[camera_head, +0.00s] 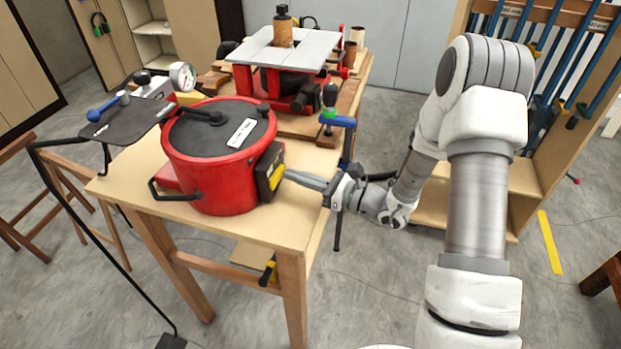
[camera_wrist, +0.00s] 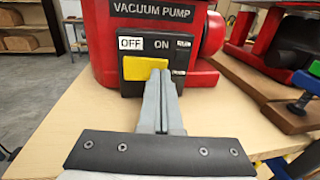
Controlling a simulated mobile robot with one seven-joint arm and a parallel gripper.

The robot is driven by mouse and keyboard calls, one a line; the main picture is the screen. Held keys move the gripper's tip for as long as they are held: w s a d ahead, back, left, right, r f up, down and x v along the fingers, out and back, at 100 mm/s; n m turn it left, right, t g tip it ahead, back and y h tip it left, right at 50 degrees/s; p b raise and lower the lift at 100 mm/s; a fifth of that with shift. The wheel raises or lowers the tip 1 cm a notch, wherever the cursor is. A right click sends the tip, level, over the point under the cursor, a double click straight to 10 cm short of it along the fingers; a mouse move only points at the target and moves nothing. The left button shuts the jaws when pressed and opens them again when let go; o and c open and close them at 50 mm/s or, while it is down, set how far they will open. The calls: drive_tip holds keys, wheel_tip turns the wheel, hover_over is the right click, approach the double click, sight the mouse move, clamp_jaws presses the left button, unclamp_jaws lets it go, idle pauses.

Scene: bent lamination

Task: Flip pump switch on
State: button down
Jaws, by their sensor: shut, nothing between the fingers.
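The red vacuum pump (camera_head: 215,188) stands on the wooden table, with a dark lid. Its black switch box (camera_head: 266,165) faces my gripper. In the wrist view the pump (camera_wrist: 99,40) has a black panel with OFF and ON labels. The yellow switch (camera_wrist: 141,67) sits toward the left, mostly under OFF. My gripper (camera_head: 290,175) is shut and empty, pointing left at the switch box. In the wrist view its fingertips (camera_wrist: 160,76) overlap the switch's lower right edge; I cannot tell whether they touch it. The fingers hide part of the panel.
The wooden table (camera_head: 277,225) has bare top in front of the pump. Behind stands a red machine with a grey top (camera_head: 285,50). A blue clamp (camera_head: 338,121) grips the table's right edge. A dark plate (camera_head: 127,120) and gauge (camera_head: 182,76) are left of the pump.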

drive_tip(key=shift+w+a, duration=0.1)
idle(0.3)
drive_tip(key=shift+w+a+n+g+y, duration=0.2)
drive_tip(key=shift+n+g+y, duration=0.15)
drive_tip(key=shift+g, duration=0.25)
drive_tip(key=w+d+b+v, duration=0.1)
drive_tip(key=w+v, duration=0.2)
drive_tip(key=v, duration=1)
drive_tip(key=shift+d+b, duration=0.3)
drive_tip(key=shift+d, duration=0.25)
drive_tip(key=shift+s+r, duration=0.15)
